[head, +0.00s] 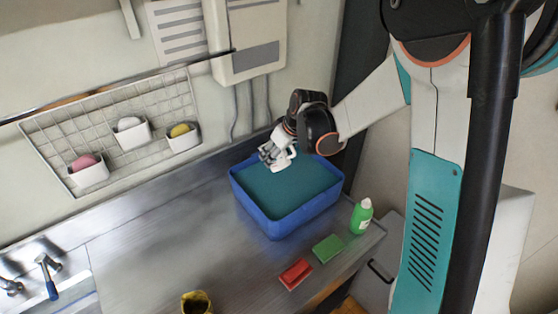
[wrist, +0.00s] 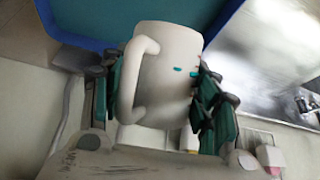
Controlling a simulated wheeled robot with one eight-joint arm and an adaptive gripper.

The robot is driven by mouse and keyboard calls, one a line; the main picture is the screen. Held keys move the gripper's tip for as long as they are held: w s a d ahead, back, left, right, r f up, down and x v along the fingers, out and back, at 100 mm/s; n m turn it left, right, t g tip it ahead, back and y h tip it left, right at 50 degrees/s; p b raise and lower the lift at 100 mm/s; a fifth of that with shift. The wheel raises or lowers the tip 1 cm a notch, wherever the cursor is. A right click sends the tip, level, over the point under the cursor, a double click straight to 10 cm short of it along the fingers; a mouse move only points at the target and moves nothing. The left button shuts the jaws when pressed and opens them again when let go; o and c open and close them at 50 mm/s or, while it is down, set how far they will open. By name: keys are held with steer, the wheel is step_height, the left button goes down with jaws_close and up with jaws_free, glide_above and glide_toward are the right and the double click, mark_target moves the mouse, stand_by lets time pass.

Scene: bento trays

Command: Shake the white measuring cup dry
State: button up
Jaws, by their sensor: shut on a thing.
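The white measuring cup (wrist: 168,75) is held between the fingers of my gripper (wrist: 160,100) in the wrist view, its handle on the left side of that picture. In the head view my gripper (head: 276,152) is shut on the cup (head: 284,161), above the far part of a blue tub (head: 268,228). The cup appears tilted, and my fingers hide part of it. The tub holds a dark teal surface that looks like water. I cannot tell whether the cup is wet inside.
A green bottle (head: 361,217), a green sponge (head: 328,248) and a red sponge (head: 296,274) stand or lie right of and in front of the tub. A yellow-rimmed container (head: 197,303) is at the front. A wire rack (head: 110,110) with small bins hangs on the wall. The counter's middle is clear.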

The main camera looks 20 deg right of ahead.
steer(key=shift+r, duration=0.45)
step_height(320, 180, down, 4)
steer(key=b, duration=0.3)
steer(key=shift+r+p, duration=0.95)
steer(key=shift+r, duration=1.05)
step_height(320, 180, down, 4)
steer(key=b, duration=0.3)
steer(key=shift+r, duration=0.1)
steer(key=shift+r+p, duration=1)
steer(key=shift+r, duration=0.9)
step_height(320, 180, down, 4)
steer(key=b, duration=0.3)
steer(key=shift+r+p, duration=1)
steer(key=shift+r, duration=1)
step_height(320, 180, down, 4)
steer(key=b, duration=0.3)
steer(key=shift+r, duration=0.1)
